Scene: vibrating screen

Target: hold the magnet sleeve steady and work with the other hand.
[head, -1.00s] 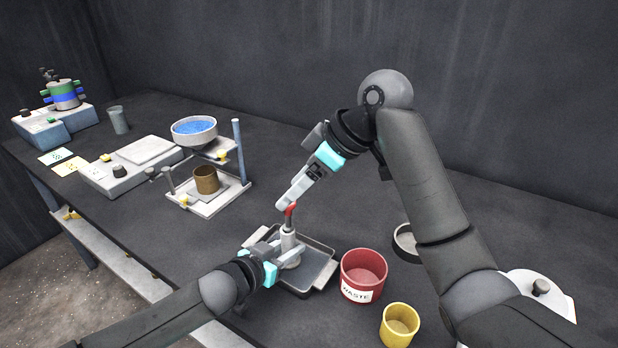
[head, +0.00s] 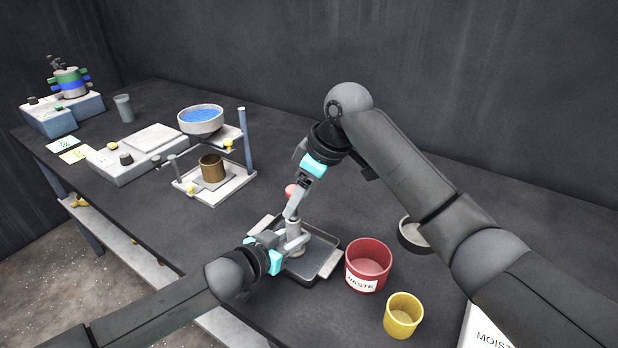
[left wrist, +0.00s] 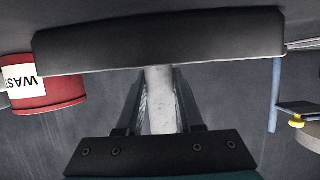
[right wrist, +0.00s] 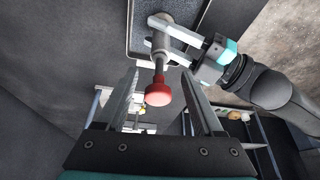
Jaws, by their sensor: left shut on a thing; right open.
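The magnet sleeve (head: 294,230) is a light grey upright cylinder above a dark tray. My left gripper (head: 291,243) is shut on it from the side; the sleeve also shows between its fingers in the left wrist view (left wrist: 160,105). A red knob (head: 290,191) stands above the sleeve, and in the right wrist view the knob (right wrist: 158,93) sits on a thin grey rod from the sleeve. My right gripper (head: 293,208) is open, its fingers (right wrist: 158,76) either side of the knob with gaps visible. The right fingers partly hide the rod in the head view.
The dark tray (head: 326,246) lies below the sleeve. A red WASTE bin (head: 367,258) and a yellow cup (head: 403,316) stand to its right, with a dark round dish (head: 413,237) behind. A stand with a brown cup (head: 211,168) is to the left.

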